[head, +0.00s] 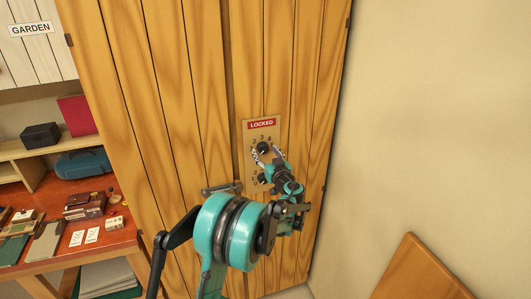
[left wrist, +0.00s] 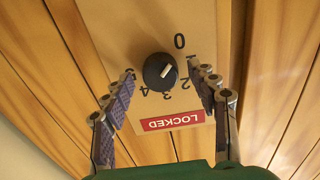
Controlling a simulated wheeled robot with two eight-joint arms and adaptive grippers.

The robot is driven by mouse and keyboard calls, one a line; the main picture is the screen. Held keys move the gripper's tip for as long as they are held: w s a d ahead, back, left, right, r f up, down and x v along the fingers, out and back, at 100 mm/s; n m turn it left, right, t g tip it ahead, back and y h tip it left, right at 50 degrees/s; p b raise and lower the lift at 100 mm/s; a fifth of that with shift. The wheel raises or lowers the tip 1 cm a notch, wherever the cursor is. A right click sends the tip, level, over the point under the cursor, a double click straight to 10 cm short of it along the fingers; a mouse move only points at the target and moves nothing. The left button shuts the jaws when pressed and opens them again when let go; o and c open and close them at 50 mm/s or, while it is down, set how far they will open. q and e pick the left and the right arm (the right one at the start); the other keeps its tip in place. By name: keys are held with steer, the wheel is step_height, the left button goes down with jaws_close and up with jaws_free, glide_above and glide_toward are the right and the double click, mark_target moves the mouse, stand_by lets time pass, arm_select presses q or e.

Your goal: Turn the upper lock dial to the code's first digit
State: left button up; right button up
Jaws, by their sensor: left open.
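The upper lock dial (head: 263,148) is a round black knob on a tan panel (head: 248,130) on the wooden door, under a red LOCKED sign (head: 262,125). My left gripper (head: 268,154) is at the panel, open, with its fingers spread to either side of this dial. In the left wrist view the panel shows upside down. The mark slants towards the lower right, near the 2. A lower dial (head: 263,179) is partly hidden by the gripper.
A door handle (head: 220,189) lies left of the lower dial, close to my arm. A red workbench (head: 120,238) with boxes and cards stands at left. A wooden board (head: 425,272) is at lower right by the bare wall.

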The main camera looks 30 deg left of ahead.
arm_select(q)
steer(key=shift+w+a, duration=0.1)
steer(key=shift+a, duration=0.05)
steer(key=c, duration=1.2)
